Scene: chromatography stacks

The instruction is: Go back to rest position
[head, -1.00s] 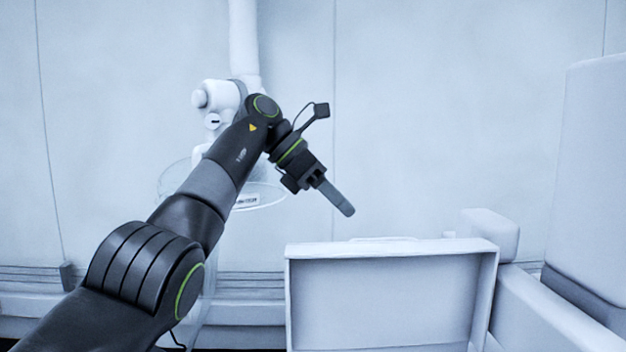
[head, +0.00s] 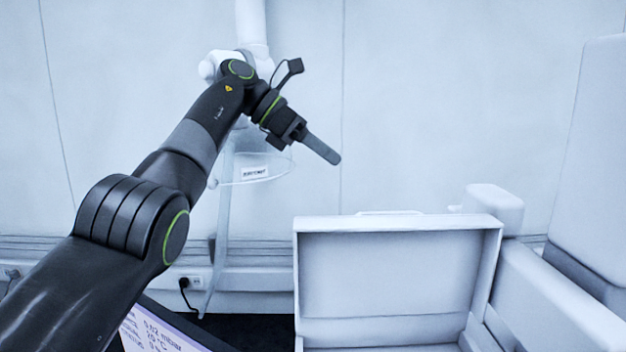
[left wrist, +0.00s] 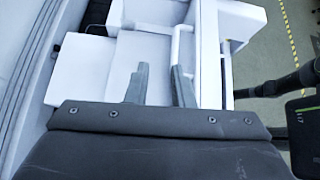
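My left gripper (head: 330,154) is raised in front of the wall, above and behind the top edge of the white open case in the picture. In the left wrist view its two grey fingers (left wrist: 158,88) stand apart with nothing between them, so it is open and empty. The fingers show over white surfaces below. My right gripper is not in view.
A white open box-like case (head: 398,222) stands at the lower right, with white equipment (head: 555,290) beside it. A screen with text (head: 160,335) is at the bottom left. A clear round vessel with a label (head: 254,173) hangs behind my arm.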

